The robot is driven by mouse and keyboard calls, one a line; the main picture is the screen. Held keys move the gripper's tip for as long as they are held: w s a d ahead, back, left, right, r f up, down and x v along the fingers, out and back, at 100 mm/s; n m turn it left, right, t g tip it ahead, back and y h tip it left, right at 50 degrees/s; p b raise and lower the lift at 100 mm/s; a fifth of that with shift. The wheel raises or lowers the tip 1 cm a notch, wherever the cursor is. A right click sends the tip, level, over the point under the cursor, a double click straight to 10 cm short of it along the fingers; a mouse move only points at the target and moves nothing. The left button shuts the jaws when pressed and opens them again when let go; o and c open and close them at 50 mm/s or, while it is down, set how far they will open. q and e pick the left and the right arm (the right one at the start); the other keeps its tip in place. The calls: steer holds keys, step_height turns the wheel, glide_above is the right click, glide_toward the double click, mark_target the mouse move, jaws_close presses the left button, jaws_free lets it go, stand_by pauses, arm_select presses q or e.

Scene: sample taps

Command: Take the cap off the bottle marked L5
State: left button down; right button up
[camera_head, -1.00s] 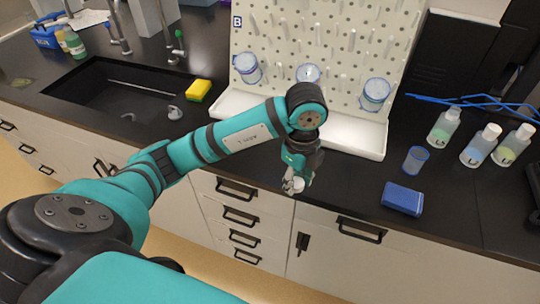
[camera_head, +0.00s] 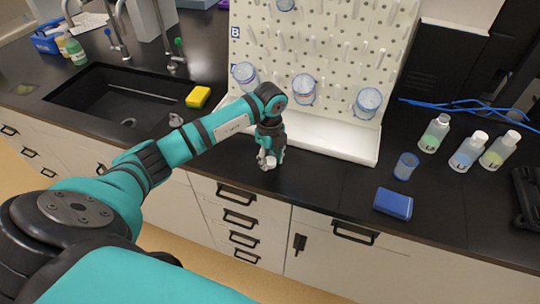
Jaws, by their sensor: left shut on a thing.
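Three clear bottles stand upright at the right of the counter: a left one with green liquid (camera_head: 434,136), a middle one with blue liquid (camera_head: 467,153) and a right one with yellow-green liquid (camera_head: 498,153). Their labels are too small to read surely, so I cannot tell which is L5. The middle and right bottles wear white caps; the left one's top looks narrower and greyish, like a bare neck. My left gripper (camera_head: 267,160) is shut on a small white cap (camera_head: 269,163), low over the counter in front of the pegboard, far left of the bottles.
A white pegboard rack (camera_head: 330,75) with several beakers and a tray stands behind the gripper. The sink (camera_head: 118,95) and yellow sponge (camera_head: 198,97) are left.

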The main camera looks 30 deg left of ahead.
arm_select(q)
steer(key=shift+f, duration=0.1)
steer(key=shift+f, duration=0.15)
steer(key=c, duration=0.9)
jaws_free()
